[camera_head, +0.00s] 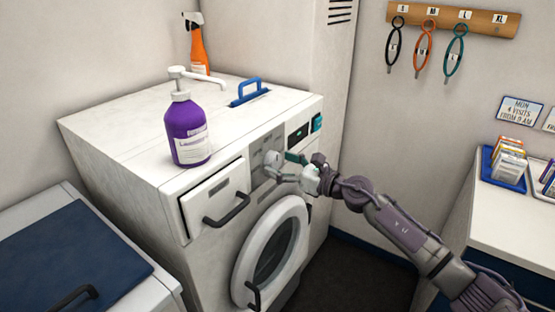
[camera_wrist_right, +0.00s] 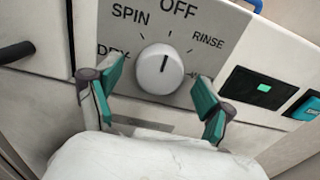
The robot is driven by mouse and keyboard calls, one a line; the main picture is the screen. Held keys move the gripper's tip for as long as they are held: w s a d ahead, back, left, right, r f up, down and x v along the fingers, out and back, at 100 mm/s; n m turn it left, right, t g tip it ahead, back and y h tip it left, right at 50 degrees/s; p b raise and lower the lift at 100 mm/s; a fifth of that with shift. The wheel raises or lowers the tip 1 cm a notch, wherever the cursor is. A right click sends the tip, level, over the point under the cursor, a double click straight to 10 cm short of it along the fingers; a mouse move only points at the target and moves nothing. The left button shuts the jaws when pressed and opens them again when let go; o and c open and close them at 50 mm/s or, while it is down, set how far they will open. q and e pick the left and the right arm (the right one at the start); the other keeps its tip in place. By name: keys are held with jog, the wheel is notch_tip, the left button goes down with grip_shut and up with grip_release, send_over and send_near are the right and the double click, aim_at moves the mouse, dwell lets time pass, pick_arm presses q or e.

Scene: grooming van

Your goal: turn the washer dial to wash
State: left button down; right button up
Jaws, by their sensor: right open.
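The washer dial (camera_wrist_right: 163,72) is a round white knob on the grey panel of the washer (camera_head: 115,150). Its dark pointer line points up, roughly at OFF. SPIN and RINSE are readable; DRY is partly covered by a finger, and a label at the lower right is mostly hidden by the other finger. My right gripper (camera_wrist_right: 157,95) is open, with its green-padded fingers either side of the dial and apart from it. In the head view, the right gripper (camera_head: 285,166) is at the washer's front panel, by the dial (camera_head: 271,158). My left gripper is not in view.
A green-lit display (camera_wrist_right: 264,88) and a teal button (camera_wrist_right: 307,108) sit right of the dial. The detergent drawer (camera_head: 213,198) is left of it, the round door (camera_head: 270,250) below. A purple pump bottle (camera_head: 188,130) and blue handle (camera_head: 247,92) are on top.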

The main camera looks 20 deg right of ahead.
jog(key=shift+w+a, duration=0.4)
jog(key=shift+w, duration=0.1)
jog(key=c, duration=1.2)
